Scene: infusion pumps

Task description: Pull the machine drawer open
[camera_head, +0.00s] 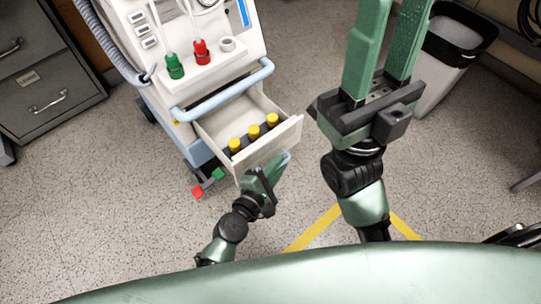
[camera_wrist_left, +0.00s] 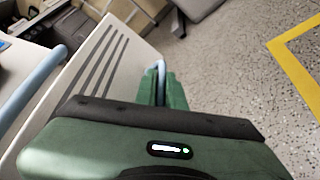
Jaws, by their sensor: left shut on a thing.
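The machine (camera_head: 190,50) is a white cart with light blue trim. Its white drawer (camera_head: 215,125) stands pulled out, with three yellow-capped vials (camera_head: 254,132) inside near the front. My left gripper (camera_head: 272,170) is shut on the light blue handle (camera_head: 286,158) at the drawer's front. In the left wrist view the green fingers (camera_wrist_left: 160,88) close around the handle (camera_wrist_left: 161,68), beside the striped drawer front (camera_wrist_left: 95,75). My right gripper (camera_head: 390,45) is raised to the right of the drawer, its green fingers apart with nothing between them; their tips run past the top edge.
A light blue rail (camera_head: 225,92) crosses the machine above the drawer. Red (camera_head: 198,191) and green (camera_head: 218,174) parts show low by its base. A grey cabinet (camera_head: 40,95) stands left and a waste bin (camera_head: 450,60) at right. The speckled floor in front is mostly clear.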

